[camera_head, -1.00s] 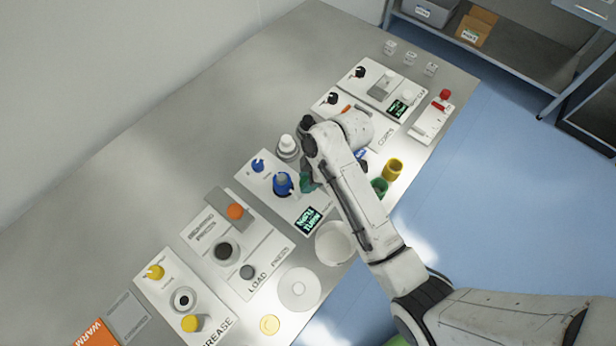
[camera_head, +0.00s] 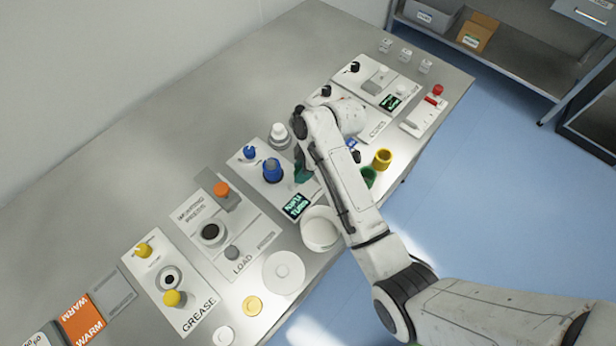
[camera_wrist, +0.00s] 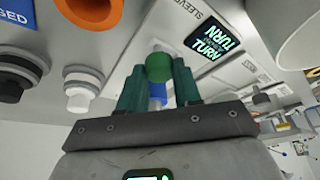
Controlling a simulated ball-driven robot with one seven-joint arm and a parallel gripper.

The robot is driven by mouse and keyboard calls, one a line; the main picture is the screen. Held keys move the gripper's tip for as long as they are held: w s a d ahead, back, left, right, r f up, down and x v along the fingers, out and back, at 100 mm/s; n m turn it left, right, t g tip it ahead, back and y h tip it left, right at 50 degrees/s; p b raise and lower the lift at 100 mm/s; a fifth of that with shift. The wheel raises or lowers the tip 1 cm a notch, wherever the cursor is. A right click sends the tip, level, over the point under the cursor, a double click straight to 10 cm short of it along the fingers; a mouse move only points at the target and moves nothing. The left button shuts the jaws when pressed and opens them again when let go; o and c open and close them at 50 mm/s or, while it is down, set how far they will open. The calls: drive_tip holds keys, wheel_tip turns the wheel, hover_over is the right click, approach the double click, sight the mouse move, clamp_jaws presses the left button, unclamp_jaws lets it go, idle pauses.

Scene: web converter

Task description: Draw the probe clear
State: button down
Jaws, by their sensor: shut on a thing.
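My gripper (camera_head: 303,173) has teal fingers and hangs just right of the blue fitting (camera_head: 272,168) on a white panel with a lit display (camera_head: 297,205). In the wrist view my gripper (camera_wrist: 158,88) is shut on a small piece, green (camera_wrist: 159,67) with a blue part (camera_wrist: 157,93) between the fingers. I take this piece for the probe, but its full shape is hidden by the fingers. In the head view my arm covers most of what is under the wrist, so I cannot tell whether the piece touches a socket.
A green cup (camera_head: 368,178) and a yellow cup (camera_head: 382,158) stand right of my forearm. A white bowl (camera_head: 320,229) is close below the arm. A white-capped bottle (camera_head: 280,135) stands behind. Several panels with knobs line the bench. The bench's left rear is clear.

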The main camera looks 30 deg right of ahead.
drive_tip(key=shift+s, duration=0.15)
drive_tip(key=c, duration=0.8)
unclamp_jaws()
drive_tip(key=shift+s+d, duration=0.1)
drive_tip(key=shift+r, duration=0.1)
drive_tip(key=v, duration=1)
drive_tip(key=shift+d+r, duration=0.15)
drive_tip(key=shift+r, duration=0.15)
drive_tip(key=s+d+f+m, duration=0.1)
drive_tip(key=s+f+m, duration=0.1)
drive_tip(key=s, duration=0.1)
drive_tip(key=s+f+m+h+b, duration=0.1)
drive_tip(key=s+f+m, duration=0.1)
drive_tip(key=s+f, duration=0.1)
drive_tip(key=s+d+f+m+h, duration=0.1)
drive_tip(key=s+f, duration=0.1)
drive_tip(key=s, duration=0.3)
drive_tip(key=shift+s+d+f+m+b, duration=0.2)
drive_tip(key=shift+d+m+b, duration=0.1)
drive_tip(key=shift+m, duration=0.1)
drive_tip(key=s+f+m, duration=0.1)
drive_tip(key=s+m, duration=0.1)
drive_tip(key=s, duration=0.3)
drive_tip(key=s+f+m+h, duration=0.1)
drive_tip(key=s+m, duration=0.2)
drive_tip(key=s, duration=0.1)
drive_tip(key=s+d+f+m+g+h+b, duration=0.1)
drive_tip(key=s+m, duration=0.1)
drive_tip(key=s, duration=0.3)
drive_tip(key=shift+s+m, duration=0.3)
